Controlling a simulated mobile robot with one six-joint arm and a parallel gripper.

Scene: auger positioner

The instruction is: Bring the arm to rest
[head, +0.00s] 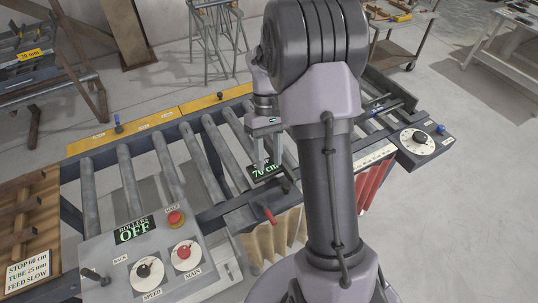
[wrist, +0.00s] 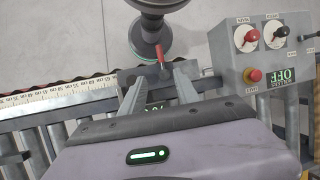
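My gripper (head: 267,160) hangs fingers-down over the roller conveyor, above the green-lit display (head: 265,171), which seems to read about 70 cm and is partly covered by the fingers. In the wrist view my gripper (wrist: 158,82) has its fingers apart with nothing held between them. A red-handled lever (head: 269,215) stands on the conveyor's front side; in the wrist view its red handle (wrist: 161,56) shows just beyond the fingertips, apart from them. My arm stands in the middle of the head view and hides part of the conveyor.
The control panel (head: 119,269) carries an OFF rollers display (head: 134,230), a red halt button (head: 175,218) and two dials. A sign (head: 28,272) reads stop 60 cm, tube 25 mm, feed slow. A dial box (head: 422,140) stands right. Open floor (head: 470,190) lies right.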

